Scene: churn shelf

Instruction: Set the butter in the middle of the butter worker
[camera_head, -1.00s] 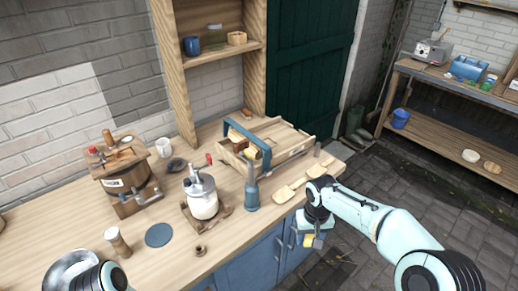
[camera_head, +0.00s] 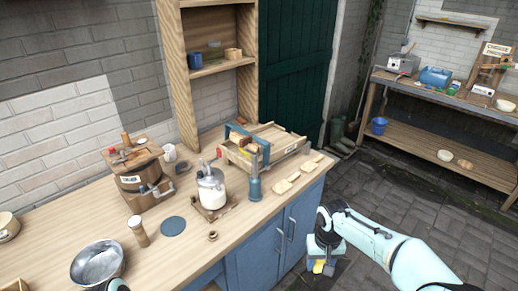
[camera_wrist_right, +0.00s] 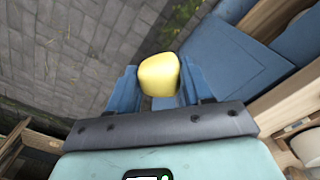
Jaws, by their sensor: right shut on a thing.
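The butter is a smooth yellow lump (camera_wrist_right: 159,75) between the blue fingers of my right gripper (camera_wrist_right: 158,88) in the wrist view. In the head view my right gripper (camera_head: 319,266) hangs low in front of the blue cabinet, over the paved floor, with a bit of yellow showing at its fingers. The butter worker appears to be the slatted wooden tray (camera_head: 288,150) with a blue arch across it, at the bench's far right end. The gripper is in front of it and lower, well apart.
On the bench stand a wooden churn (camera_head: 136,180), a white can (camera_head: 211,188), a blue bottle-shaped tool (camera_head: 254,185), wooden paddles (camera_head: 290,183) and a metal bowl (camera_head: 97,263). Cabinet doors (camera_head: 292,220) face the gripper. The floor to the right is clear.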

